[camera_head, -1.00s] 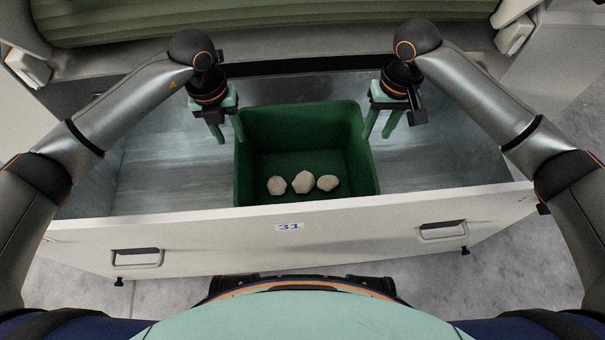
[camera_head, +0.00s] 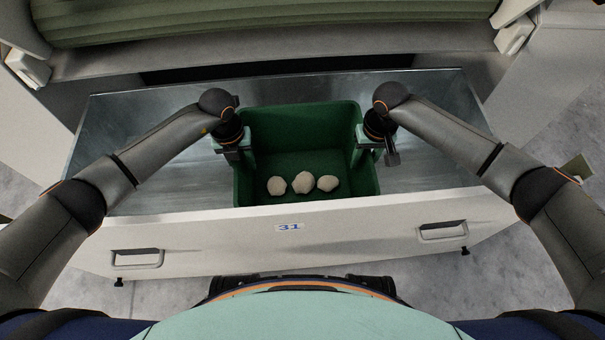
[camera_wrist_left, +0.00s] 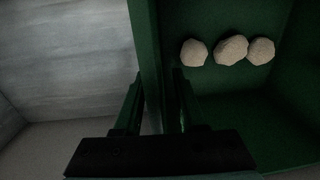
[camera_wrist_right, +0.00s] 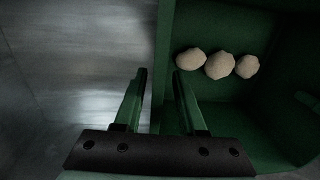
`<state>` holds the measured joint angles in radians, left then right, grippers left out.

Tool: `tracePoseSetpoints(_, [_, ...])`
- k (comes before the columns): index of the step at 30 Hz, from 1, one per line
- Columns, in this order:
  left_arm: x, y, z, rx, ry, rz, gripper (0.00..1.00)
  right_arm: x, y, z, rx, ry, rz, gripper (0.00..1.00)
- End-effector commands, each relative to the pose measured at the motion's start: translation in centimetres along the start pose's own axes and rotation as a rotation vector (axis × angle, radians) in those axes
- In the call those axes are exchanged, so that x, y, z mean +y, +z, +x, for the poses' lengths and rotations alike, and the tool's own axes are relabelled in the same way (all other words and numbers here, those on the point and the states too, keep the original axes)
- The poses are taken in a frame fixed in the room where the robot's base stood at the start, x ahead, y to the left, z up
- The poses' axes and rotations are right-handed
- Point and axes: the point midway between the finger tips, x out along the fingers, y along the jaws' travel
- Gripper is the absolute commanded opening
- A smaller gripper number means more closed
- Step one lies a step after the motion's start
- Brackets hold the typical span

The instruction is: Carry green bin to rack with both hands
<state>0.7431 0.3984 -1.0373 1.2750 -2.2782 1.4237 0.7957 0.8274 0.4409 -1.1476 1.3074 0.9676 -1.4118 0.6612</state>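The green bin (camera_head: 303,122) stands upright in an open metal drawer and holds three pale lumps (camera_head: 303,181). My left gripper (camera_head: 241,162) is at the bin's left wall. In the left wrist view its fingers (camera_wrist_left: 158,80) straddle that wall, one outside and one inside, open with space around it. My right gripper (camera_head: 366,160) is at the bin's right wall. In the right wrist view its open fingers (camera_wrist_right: 160,78) also straddle the wall. My wrists partly hide the side rims in the head view. No rack can be made out.
The drawer's white front (camera_head: 200,232) carries the number 31 and two handles. Bare drawer floor (camera_head: 160,165) lies on both sides of the bin. A machine with a green ribbed roll (camera_head: 270,22) is behind the drawer. Concrete floor (camera_head: 520,255) shows at the right.

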Motion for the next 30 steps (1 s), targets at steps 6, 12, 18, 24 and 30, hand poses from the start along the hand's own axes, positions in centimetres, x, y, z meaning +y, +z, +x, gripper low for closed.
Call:
tracePoseSetpoints(6, [0.0,0.0,0.03,0.0,0.0,0.0,0.4,-0.02,0.01,0.04,0.0,0.0,0.0,0.4])
tracePoseSetpoints(12, [0.01,0.01,0.01,0.0,0.0,0.0,0.2,-0.02,0.01,0.01,0.0,0.0,0.0,0.2])
tracePoseSetpoints(18, [0.02,0.01,-0.01,0.0,0.0,0.0,0.0,-0.02,0.01,0.0,0.0,0.0,0.0,0.0])
tracePoseSetpoints(24, [0.03,0.02,-0.02,0.0,0.0,0.0,0.0,-0.01,0.0,-0.01,0.0,0.0,0.0,0.0])
tracePoseSetpoints(30, [0.03,0.03,-0.03,-0.001,0.0,0.0,0.0,0.0,0.0,-0.01,0.0,0.0,0.0,0.0])
